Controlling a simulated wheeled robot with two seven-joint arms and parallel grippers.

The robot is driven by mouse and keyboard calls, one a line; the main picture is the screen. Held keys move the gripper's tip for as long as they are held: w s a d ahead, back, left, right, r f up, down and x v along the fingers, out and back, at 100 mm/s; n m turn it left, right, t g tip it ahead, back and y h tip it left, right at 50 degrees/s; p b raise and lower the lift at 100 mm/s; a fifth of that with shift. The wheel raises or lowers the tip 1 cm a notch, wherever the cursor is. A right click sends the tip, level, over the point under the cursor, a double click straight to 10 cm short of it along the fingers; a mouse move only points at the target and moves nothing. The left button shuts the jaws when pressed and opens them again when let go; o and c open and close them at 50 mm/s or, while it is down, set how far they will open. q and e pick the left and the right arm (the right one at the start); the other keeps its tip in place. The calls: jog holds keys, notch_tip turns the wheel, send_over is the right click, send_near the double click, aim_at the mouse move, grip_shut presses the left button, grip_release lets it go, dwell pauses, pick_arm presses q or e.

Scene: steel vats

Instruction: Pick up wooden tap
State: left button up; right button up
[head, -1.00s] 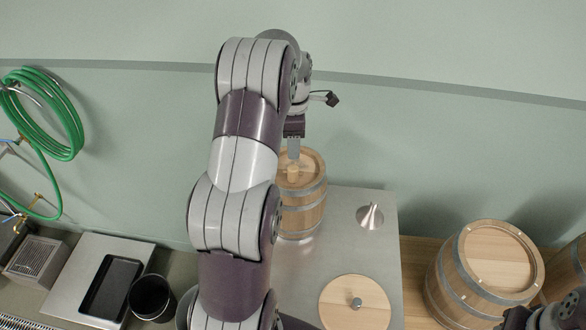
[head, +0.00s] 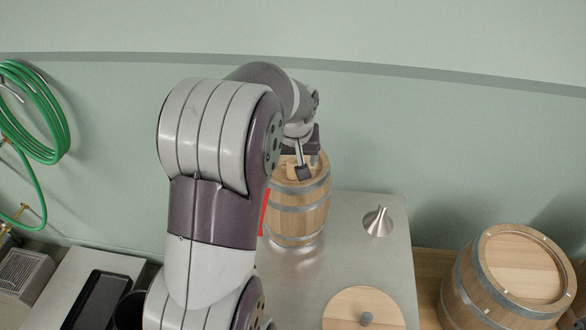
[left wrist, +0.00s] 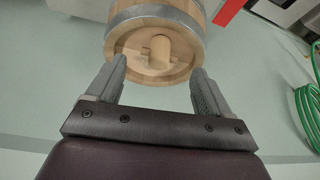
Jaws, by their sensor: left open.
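A small wooden barrel (head: 298,212) with grey hoops stands upright on a steel table. The wooden tap (left wrist: 158,50) is a short peg with a round end on the barrel's lid, seen in the left wrist view. In the head view, my gripper largely hides it. My left gripper (left wrist: 158,72) is open and empty, its two fingers spread to either side of the tap in that view and apart from it. In the head view, my left gripper (head: 303,166) is just above the barrel's lid. My right gripper is not in view.
A metal funnel (head: 378,221) stands right of the barrel. A round wooden lid with a knob (head: 366,319) lies in front on the table (head: 345,215). A larger barrel (head: 510,275) is at the right. A red strip (head: 265,212) shows beside the small barrel.

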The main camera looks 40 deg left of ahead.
aim_at(293, 179)
pick_arm(q)
jog(key=shift+p+x, duration=0.3)
jog(key=shift+x, duration=0.55)
jog(key=p+x, duration=0.2)
jog(key=x, duration=0.1)
jog(key=shift+r, duration=0.1)
jog(key=x, duration=0.2)
jog(key=shift+w+a+f, duration=0.1)
jog(key=shift+w+f, duration=0.2)
jog(key=shift+f, duration=0.05)
jog(key=shift+s+r, duration=0.1)
jog(key=shift+s, duration=0.05)
jog(key=c, duration=0.7)
jog(key=shift+c, duration=0.3)
